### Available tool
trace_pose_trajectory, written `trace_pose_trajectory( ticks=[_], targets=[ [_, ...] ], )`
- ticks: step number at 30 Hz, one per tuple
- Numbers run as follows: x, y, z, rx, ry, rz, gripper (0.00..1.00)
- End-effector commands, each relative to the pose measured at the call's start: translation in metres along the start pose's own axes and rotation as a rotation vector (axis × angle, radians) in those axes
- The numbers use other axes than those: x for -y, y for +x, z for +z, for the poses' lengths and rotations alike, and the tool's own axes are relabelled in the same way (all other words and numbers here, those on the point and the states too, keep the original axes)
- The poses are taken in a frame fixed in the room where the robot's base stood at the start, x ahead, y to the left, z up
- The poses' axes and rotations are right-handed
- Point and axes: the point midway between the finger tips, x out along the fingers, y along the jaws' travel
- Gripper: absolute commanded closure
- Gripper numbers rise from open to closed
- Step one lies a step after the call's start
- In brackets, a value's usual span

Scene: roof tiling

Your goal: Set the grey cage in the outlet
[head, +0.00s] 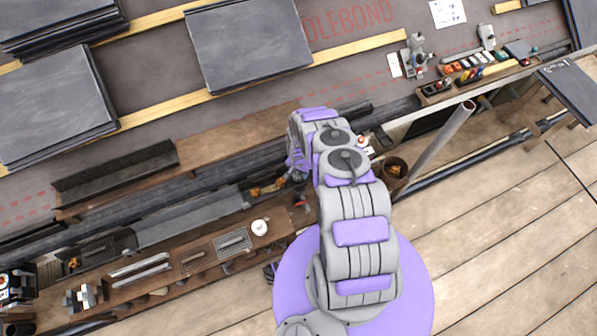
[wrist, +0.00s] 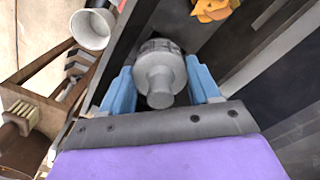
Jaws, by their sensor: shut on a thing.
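The grey cage (wrist: 160,72) is between the two blue fingers of my gripper (wrist: 159,82) in the wrist view. It is a rounded, ribbed piece with a narrower stub toward the camera. My gripper is shut on it. The cage is over or inside a dark channel, and I cannot tell whether it touches anything below. The outlet cannot be made out; the cage and fingers cover what lies beneath. In the head view my arm covers most of the gripper, which is down by the dark gutter (head: 190,218) at the eave.
Orange leaves (wrist: 212,9) lie in the channel beyond the cage. A white, open-ended round piece (wrist: 92,28) is at upper left. In the head view, a plank (head: 190,268) with tools runs along the front. A grey pipe (head: 443,140) leans at right beside a brown pot (head: 395,168).

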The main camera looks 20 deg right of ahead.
Motion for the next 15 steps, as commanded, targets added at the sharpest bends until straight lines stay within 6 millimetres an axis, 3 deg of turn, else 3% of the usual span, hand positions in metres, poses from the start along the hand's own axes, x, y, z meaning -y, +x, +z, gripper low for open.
trace_pose_trajectory(
  ticks=[9,10,15],
  targets=[
    [-0.0002,0.0,-0.0003,0.0,0.0,0.0,0.67],
    [-0.0003,0.0,-0.0003,0.0,0.0,0.0,0.36],
    [-0.0003,0.0,-0.0003,0.0,0.0,0.0,0.19]
  ],
)
